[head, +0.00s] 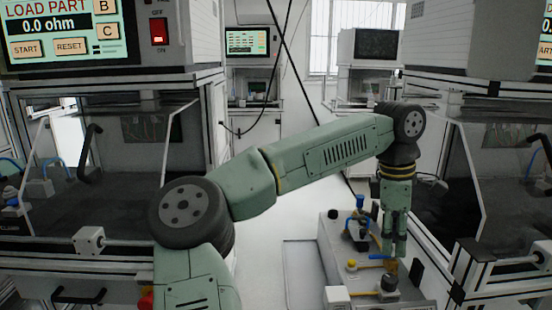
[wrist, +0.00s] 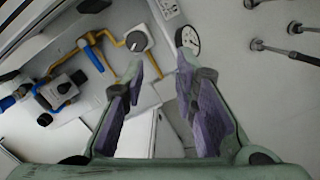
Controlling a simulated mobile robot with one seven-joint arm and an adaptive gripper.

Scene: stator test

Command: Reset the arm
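My arm (head: 320,158) reaches from the lower left across the aisle, green with dark joints. Its wrist bends down at the right, and my gripper (head: 394,252) points down over a small bench with fittings. In the wrist view my gripper (wrist: 160,64) has its two purple-padded fingers apart with nothing between them. Beyond the fingertips are a dark round knob (wrist: 137,41) and a round gauge (wrist: 187,40). I cannot tell how far the fingertips are above the bench.
The small bench (head: 335,262) bears blue, yellow and black fittings. Test machines stand at left (head: 120,200) and right (head: 490,190), with a red switch (head: 158,31) on the left one. The pale floor (head: 285,222) between them is clear. More machines stand at the back.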

